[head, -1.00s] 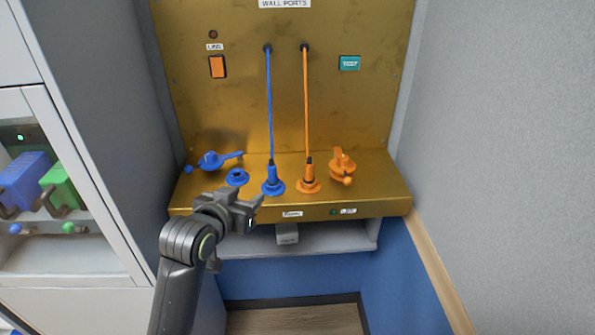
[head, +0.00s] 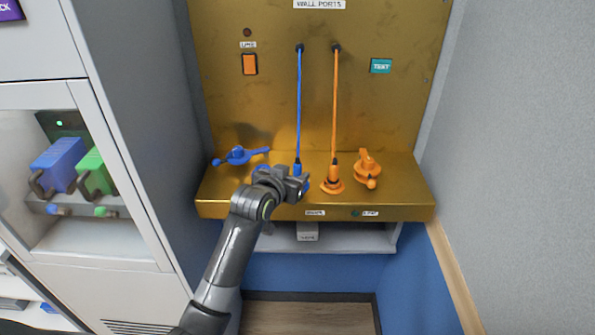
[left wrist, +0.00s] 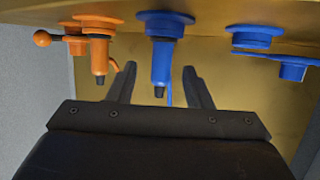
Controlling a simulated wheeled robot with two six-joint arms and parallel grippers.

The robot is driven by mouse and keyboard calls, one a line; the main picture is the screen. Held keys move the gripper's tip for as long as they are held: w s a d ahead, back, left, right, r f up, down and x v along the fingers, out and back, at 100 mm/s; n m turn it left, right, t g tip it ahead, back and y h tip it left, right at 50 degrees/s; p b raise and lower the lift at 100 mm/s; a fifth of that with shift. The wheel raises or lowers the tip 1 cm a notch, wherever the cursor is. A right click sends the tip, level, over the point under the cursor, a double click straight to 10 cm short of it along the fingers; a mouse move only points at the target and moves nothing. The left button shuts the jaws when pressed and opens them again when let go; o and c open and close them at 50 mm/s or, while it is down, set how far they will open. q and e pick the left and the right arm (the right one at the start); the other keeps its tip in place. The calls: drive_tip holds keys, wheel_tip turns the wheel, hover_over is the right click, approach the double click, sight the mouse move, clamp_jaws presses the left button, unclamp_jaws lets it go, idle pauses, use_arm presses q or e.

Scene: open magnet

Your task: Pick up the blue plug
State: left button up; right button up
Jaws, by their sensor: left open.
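The blue plug (head: 298,168) stands upright on the gold ledge, with its blue cable running up to a port in the wall panel. My left gripper (head: 303,184) is in front of it and hides its lower part in the head view. In the left wrist view, where the scene looks upside down, the blue plug (left wrist: 161,63) lies in line with the gap between the open fingers of my left gripper (left wrist: 159,74). Neither finger visibly touches it. My right gripper is not in view.
An orange plug (head: 333,178) with its cable stands just right of the blue one, near an orange lever piece (head: 367,166). A blue lever piece (head: 240,155) lies to the left on the gold ledge (head: 410,197).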

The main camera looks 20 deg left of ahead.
sight(296, 170)
use_arm(q)
drive_tip(key=shift+w+f, duration=0.1)
drive_tip(key=shift+w, duration=0.2)
drive_tip(key=shift+w+d+p, duration=0.1)
drive_tip(key=shift+w+p, duration=0.35)
drive_tip(key=shift+w, duration=0.15)
drive_tip(key=shift+p+x, duration=0.5)
drive_tip(key=shift+x, duration=1.5)
clamp_jaws()
